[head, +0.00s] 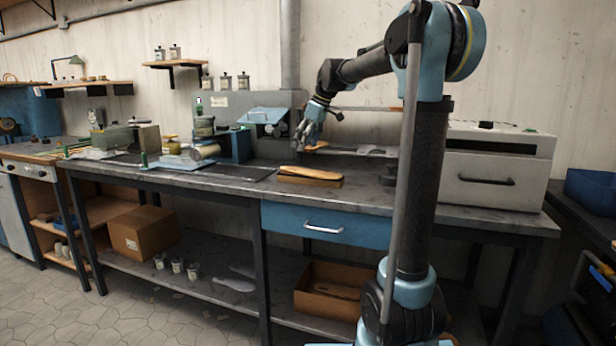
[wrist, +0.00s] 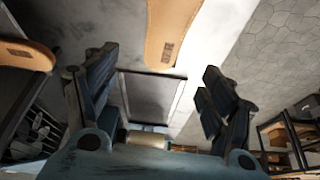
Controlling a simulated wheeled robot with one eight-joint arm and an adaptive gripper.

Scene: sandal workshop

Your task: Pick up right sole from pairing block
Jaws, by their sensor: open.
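A tan sole (head: 312,173) lies on a low block (head: 306,183), apparently the pairing block, near the front edge of the workbench in the head view. A second tan piece (head: 316,146) shows farther back, just below my gripper (head: 309,137). In the wrist view my gripper (wrist: 158,65) is open and nothing is between its fingers. One tan sole with a dark stamp (wrist: 170,28) shows beyond the fingers at top centre. Another stamped sole (wrist: 25,53) is cut off at the left edge. I cannot tell which is the right sole.
A grey machine (head: 275,118) stands behind on the bench (head: 400,199). A white box with a handle (head: 496,170) stands at the right. My arm hides part of the bench. A cardboard box (head: 144,231) and an open carton (head: 326,305) sit on the lower shelf.

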